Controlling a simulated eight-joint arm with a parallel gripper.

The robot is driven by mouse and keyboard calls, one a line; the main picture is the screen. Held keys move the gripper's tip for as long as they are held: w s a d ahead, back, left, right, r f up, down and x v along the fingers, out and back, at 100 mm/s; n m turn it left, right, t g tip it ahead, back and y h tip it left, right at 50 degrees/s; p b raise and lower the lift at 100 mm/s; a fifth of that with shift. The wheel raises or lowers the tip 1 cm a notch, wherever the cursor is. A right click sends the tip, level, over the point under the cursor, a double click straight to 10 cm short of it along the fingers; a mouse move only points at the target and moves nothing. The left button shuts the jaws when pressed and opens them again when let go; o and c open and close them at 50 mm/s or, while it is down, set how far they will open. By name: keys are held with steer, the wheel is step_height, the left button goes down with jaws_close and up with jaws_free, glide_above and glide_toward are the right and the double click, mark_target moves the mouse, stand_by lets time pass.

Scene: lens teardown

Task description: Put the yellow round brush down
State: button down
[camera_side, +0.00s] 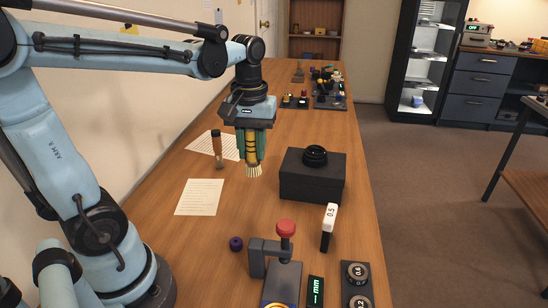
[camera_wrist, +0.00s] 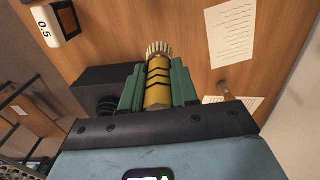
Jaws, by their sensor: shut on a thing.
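The yellow round brush (camera_side: 251,147) has dark chevron marks and pale bristles that point down in the side view. My gripper (camera_side: 251,155) is shut on it, with a green finger on each side. The brush is upright, and its bristles are close to the wooden table; I cannot tell whether they touch it. In the wrist view the brush (camera_wrist: 158,80) lies between the green fingers of my gripper (camera_wrist: 158,85), its bristles beyond the fingertips.
A black box (camera_side: 312,178) with a round black part on top stands right of the brush. A brown upright tool (camera_side: 217,150) and paper sheets (camera_side: 199,197) are to the left. A clamp with a red knob (camera_side: 286,229) and a 0.5 block (camera_side: 329,220) are nearer. Bare table lies between.

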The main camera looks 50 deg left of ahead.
steer(key=s+d, duration=0.1)
steer(key=s, duration=0.3)
steer(key=shift+s+a+f, duration=0.2)
steer(key=shift+a+f, duration=1.65)
steer(key=shift+f, duration=0.15)
steer(key=shift+s+a+f, duration=0.15)
steer(key=shift+a+f, duration=1.75)
steer(key=shift+f, duration=0.15)
steer(key=shift+s+a+f, duration=0.2)
steer(key=shift+a+f, duration=1.65)
steer(key=shift+f, duration=0.15)
steer(key=shift+f, duration=0.1)
steer(key=c, duration=0.9)
jaws_free()
steer(key=shift+o, duration=0.2)
step_height(320, 180, up, 12)
steer(key=w+d+f+m+t, duration=0.1)
steer(key=w+d+m+t, duration=0.2)
steer(key=d+m+t, duration=0.4)
steer(key=d+m, duration=0.2)
steer(key=d, duration=0.7)
steer(key=shift+d+f, duration=0.35)
steer(key=shift+f, duration=0.05)
